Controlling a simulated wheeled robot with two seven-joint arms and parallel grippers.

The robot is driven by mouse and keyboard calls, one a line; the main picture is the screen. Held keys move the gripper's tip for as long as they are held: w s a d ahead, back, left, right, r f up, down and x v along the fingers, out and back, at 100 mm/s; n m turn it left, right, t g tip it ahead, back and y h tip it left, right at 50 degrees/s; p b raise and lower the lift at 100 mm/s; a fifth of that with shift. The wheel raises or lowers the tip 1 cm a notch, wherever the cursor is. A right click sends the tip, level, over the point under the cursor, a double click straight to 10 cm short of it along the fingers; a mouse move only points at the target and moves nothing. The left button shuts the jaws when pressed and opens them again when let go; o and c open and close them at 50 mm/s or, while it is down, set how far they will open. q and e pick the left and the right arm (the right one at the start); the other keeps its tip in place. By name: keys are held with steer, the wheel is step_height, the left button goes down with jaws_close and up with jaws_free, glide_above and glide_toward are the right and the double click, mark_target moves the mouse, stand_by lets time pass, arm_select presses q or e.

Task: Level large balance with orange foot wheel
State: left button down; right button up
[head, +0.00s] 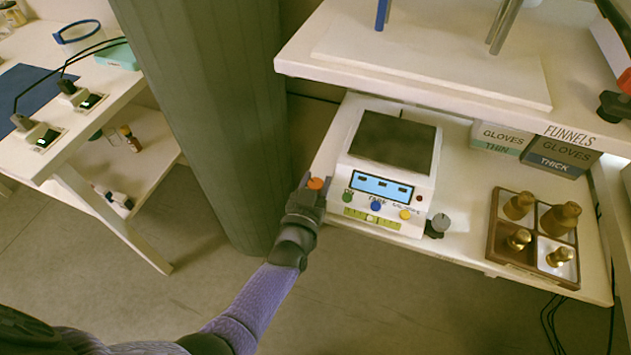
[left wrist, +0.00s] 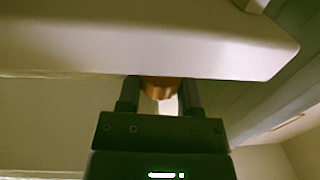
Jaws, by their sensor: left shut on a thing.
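The large white balance (head: 388,165) stands on the lower shelf in the head view, with a dark square pan, a lit blue display and a yellow-green level strip (head: 372,218) on its front. Its orange foot wheel (head: 316,184) is at the front left corner. My left gripper (head: 309,190) is at that corner and shut on the orange foot wheel, which shows between the two fingers in the left wrist view (left wrist: 160,88). A grey foot wheel (head: 439,223) is at the front right corner. The bubble in the strip is too small to read surely. My right gripper is not in view.
A wooden box (head: 500,255) with several brass weights stands right of the balance. Glove boxes (head: 560,158) stand behind it. The upper shelf (head: 430,95) overhangs the back. A grey-green column (head: 205,110) stands close left of my left arm.

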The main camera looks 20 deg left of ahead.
arm_select(q)
steer(key=shift+c, duration=1.3)
jaws_free()
steer(key=s+p, duration=0.3)
steer(key=s, duration=0.7)
steer(key=shift+d, duration=0.15)
